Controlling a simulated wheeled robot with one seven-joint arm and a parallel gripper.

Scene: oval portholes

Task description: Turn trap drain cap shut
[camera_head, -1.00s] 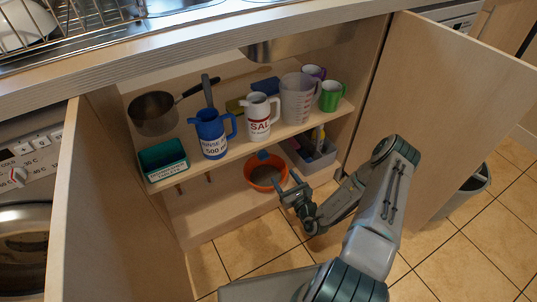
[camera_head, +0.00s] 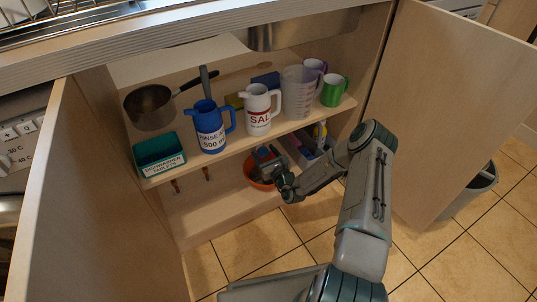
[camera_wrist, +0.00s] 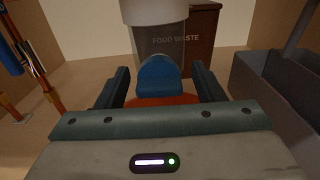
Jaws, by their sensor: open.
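The blue drain cap (camera_wrist: 160,82), with a rounded upright grip, is in the middle of the wrist view, below a pale cylindrical body (camera_wrist: 154,12). My gripper (camera_wrist: 160,72) is open, with one dark finger on each side of the cap. I cannot tell whether the fingers touch it. In the head view my gripper (camera_head: 268,168) reaches under the cabinet shelf, over the orange bowl (camera_head: 252,177), and hides much of that area. The bowl also shows in the wrist view (camera_wrist: 135,102), below the cap.
The shelf (camera_head: 222,155) above holds jugs, mugs, a pan and a green box (camera_head: 158,152). A grey crate (camera_head: 299,152) stands right of the bowl. A "FOOD WASTE" container (camera_wrist: 172,42) is behind the cap. Cabinet doors stand open on both sides.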

